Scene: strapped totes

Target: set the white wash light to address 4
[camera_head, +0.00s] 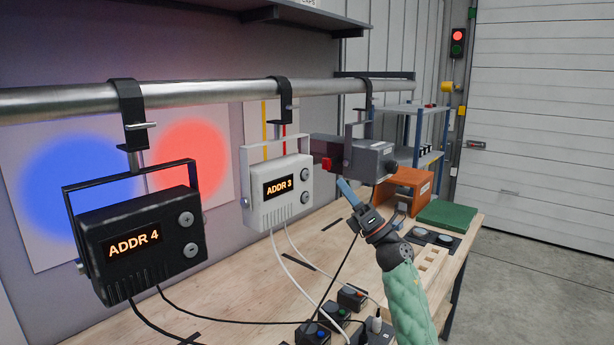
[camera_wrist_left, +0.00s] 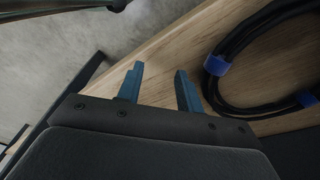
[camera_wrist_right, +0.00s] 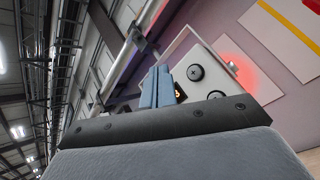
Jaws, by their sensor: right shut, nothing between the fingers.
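The white wash light (camera_head: 275,168) hangs from the pipe in the middle of the head view. Its display (camera_head: 278,187) reads ADDR 3. Two round grey buttons, an upper plus button (camera_head: 306,171) and a lower button (camera_head: 306,197), sit on its right side. In the right wrist view the white light (camera_wrist_right: 207,57) is just beyond the fingertips, its display mostly hidden behind them. My right gripper (camera_head: 345,188) is shut and empty, to the right of the buttons; I see no contact. My left gripper (camera_wrist_left: 160,88) is open and empty, seen only in the left wrist view.
A black light (camera_head: 150,215) reading ADDR 4 hangs at left. A dark grey light (camera_head: 365,160) hangs right of the white one. Cables and small button boxes (camera_head: 352,298) lie on the wooden bench (camera_head: 235,290). A coiled black cable (camera_wrist_left: 225,68) lies near my left gripper.

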